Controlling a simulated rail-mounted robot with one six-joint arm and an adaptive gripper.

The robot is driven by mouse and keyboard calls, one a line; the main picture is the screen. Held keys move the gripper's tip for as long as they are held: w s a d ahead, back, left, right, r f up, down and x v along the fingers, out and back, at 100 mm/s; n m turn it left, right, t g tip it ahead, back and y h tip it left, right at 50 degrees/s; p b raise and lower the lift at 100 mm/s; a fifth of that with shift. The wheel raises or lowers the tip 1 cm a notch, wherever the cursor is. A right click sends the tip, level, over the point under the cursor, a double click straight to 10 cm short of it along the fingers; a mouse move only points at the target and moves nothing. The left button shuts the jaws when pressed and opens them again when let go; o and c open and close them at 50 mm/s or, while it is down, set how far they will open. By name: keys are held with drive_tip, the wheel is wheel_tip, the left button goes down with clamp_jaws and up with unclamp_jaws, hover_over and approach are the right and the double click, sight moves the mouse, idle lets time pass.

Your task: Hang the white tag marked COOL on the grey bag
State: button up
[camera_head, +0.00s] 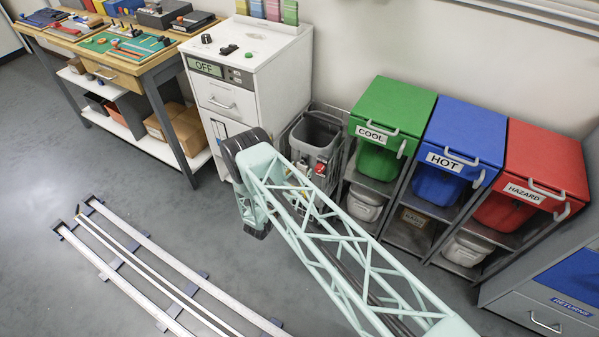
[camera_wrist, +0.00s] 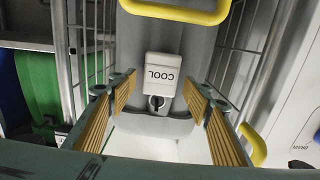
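The white tag (camera_wrist: 163,72) reads COOL upside down in the wrist view. It lies against the front of the grey bag (camera_wrist: 200,45), with a dark loop or hook (camera_wrist: 156,102) at its edge near the bag's rim. It appears to hang there. My gripper (camera_wrist: 160,98) is open, with yellow-ribbed fingers on either side of the tag, apart from it and holding nothing. In the head view the grey bag (camera_head: 314,132) stands in a wire frame beside the white cabinet. My arm hides part of that area, and I cannot make out the tag there.
Wire frame bars (camera_wrist: 92,45) flank the bag, and a yellow handle (camera_wrist: 180,14) crosses its front. Green (camera_head: 390,112), blue (camera_head: 460,140) and red (camera_head: 540,165) bins stand to the right. The white cabinet (camera_head: 250,75) is close on the left. Floor at lower left holds rails (camera_head: 150,265).

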idle(0.4)
drive_tip(key=v, duration=1.2)
drive_tip(key=shift+f, duration=0.1)
idle(0.7)
